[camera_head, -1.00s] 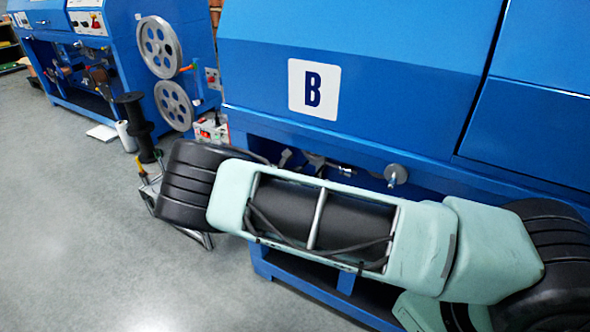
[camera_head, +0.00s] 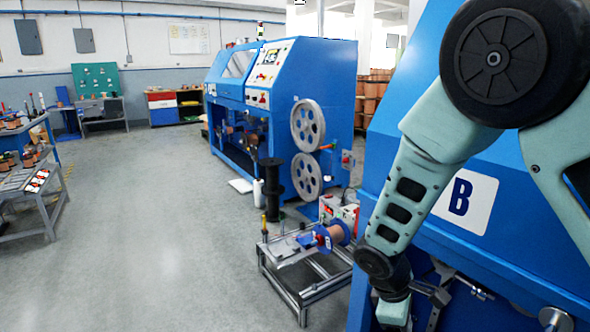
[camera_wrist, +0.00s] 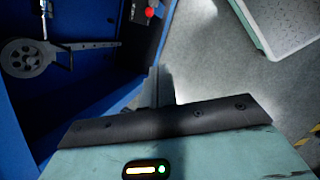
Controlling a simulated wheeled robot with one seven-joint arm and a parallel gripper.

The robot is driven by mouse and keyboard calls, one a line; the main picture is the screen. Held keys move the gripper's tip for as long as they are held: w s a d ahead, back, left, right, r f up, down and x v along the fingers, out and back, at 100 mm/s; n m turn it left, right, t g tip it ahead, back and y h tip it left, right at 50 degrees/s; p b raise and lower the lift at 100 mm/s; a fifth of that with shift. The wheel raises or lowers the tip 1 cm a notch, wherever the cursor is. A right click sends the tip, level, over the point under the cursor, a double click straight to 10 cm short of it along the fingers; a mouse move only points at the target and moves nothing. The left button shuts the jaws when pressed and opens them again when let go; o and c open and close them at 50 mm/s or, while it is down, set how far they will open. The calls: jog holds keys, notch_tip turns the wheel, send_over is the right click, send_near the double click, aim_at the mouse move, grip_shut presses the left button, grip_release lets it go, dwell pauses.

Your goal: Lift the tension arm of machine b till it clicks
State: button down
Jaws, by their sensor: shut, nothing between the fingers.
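Machine b (camera_head: 508,160) is the blue machine at the right in the head view, with a white B label (camera_head: 464,200). My gripper (camera_head: 393,311) hangs low at its left front corner, partly cut by the picture's bottom edge. In the wrist view, a grey arm with a spoked wheel (camera_wrist: 26,58), which looks like the tension arm, lies inside the blue frame at upper left. My gripper (camera_wrist: 165,88) is dark there, shut and empty, to the right of that arm and apart from it. In the head view the tension arm cannot be told clearly.
A low metal stand (camera_head: 300,285) with a copper spool (camera_head: 335,233) stands left of machine b. Another blue machine (camera_head: 335,95) with two grey wheels stands behind. A bench (camera_head: 40,200) is at far left. The grey floor between is clear.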

jog(key=s+a+r+m+y, duration=0.2)
jog(key=s+a+r+y, duration=0.15)
jog(key=s+r, duration=0.6)
jog(key=s+a+r+m+y, duration=0.2)
jog(key=s+a+r+m, duration=0.3)
jog(key=s, duration=0.8)
notch_tip(320, 180, up, 15)
jog(key=n+p, duration=0.2)
jog(key=p, duration=1.2)
jog(key=shift+w+d+p, duration=0.25)
jog(key=shift+d+p, duration=0.05)
jog(key=shift+h, duration=0.25)
